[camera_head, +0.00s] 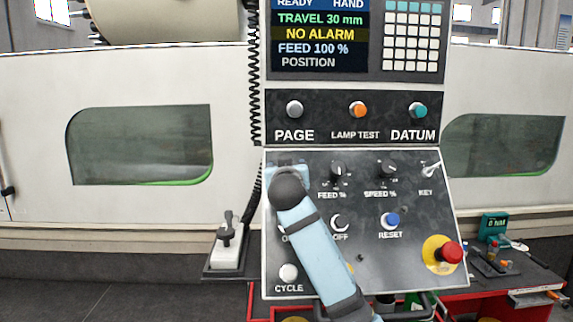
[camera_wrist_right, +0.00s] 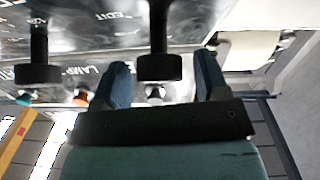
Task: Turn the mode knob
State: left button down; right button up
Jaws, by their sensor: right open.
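The mode knob (camera_wrist_right: 160,67) is a black knob on a stem. In the right wrist view it stands between the two blue fingers of my right gripper (camera_wrist_right: 162,62), with a gap on each side. The fingers are open and do not appear to touch it. Part of the word EDIT shows near it. In the head view my light blue right arm and wrist cover the upper left of the lower control panel (camera_head: 365,255), and the mode knob is hidden there. My left gripper is not in view.
The FEED % knob (camera_head: 337,170) is right of my wrist, with the SPEED % knob (camera_head: 386,168) and key switch (camera_head: 428,173) beyond. A red emergency button (camera_head: 451,253) sits at lower right. PAGE, LAMP TEST and DATUM buttons are above. A coiled cable (camera_head: 254,85) hangs on the left.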

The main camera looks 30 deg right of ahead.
jog(key=shift+w+d, duration=0.2)
jog(key=shift+w, duration=0.1)
jog(key=c, duration=0.9)
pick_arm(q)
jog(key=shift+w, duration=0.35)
